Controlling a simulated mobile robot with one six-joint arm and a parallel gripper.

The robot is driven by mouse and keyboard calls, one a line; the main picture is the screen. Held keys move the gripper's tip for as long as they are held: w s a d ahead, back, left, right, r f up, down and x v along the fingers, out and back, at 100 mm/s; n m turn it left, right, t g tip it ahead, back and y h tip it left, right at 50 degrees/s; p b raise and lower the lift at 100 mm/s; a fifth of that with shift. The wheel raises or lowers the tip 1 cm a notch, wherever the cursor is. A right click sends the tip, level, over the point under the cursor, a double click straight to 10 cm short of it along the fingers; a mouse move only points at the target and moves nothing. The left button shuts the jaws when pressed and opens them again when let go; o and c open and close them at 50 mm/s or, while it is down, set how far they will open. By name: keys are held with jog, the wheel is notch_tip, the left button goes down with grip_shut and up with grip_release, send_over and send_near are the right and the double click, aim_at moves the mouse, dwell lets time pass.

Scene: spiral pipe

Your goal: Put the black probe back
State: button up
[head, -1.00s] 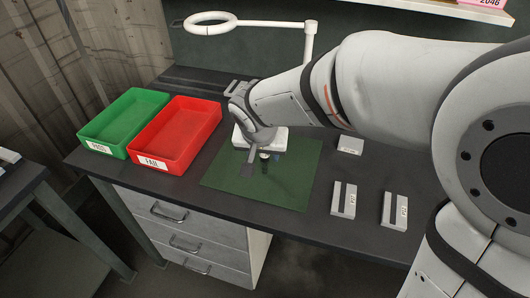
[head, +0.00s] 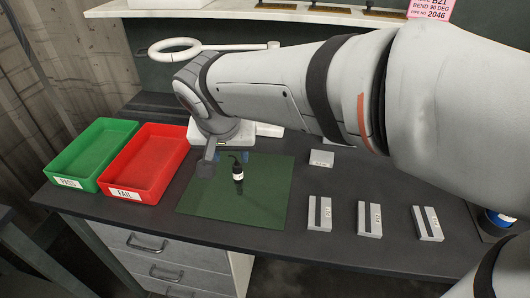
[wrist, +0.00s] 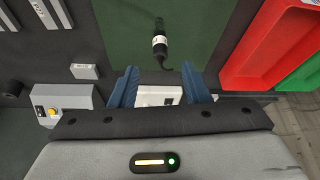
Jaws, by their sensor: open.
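Part of the gripper is hidden by my wrist in the head view.
A green PASS tray (head: 92,153) and a red FAIL tray (head: 143,163) stand at the left. Several grey slotted blocks (head: 370,220) sit right of the mat. A ring lamp (head: 175,48) and a shelf (head: 290,14) are behind. The mat's front is clear.

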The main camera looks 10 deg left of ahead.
jog(key=s+d+f, duration=0.2)
jog(key=d, duration=0.7)
jog(key=s+d+f+g, duration=0.1)
jog(key=s+d+f, duration=0.2)
jog(key=d, duration=0.6)
jog(key=s+d+f+g, duration=0.1)
jog(key=s+d+f, duration=0.1)
jog(key=d, duration=0.7)
jog(key=shift+s+f+m, duration=0.2)
jog(key=shift+f+m, duration=0.2)
jog(key=shift+f, duration=0.1)
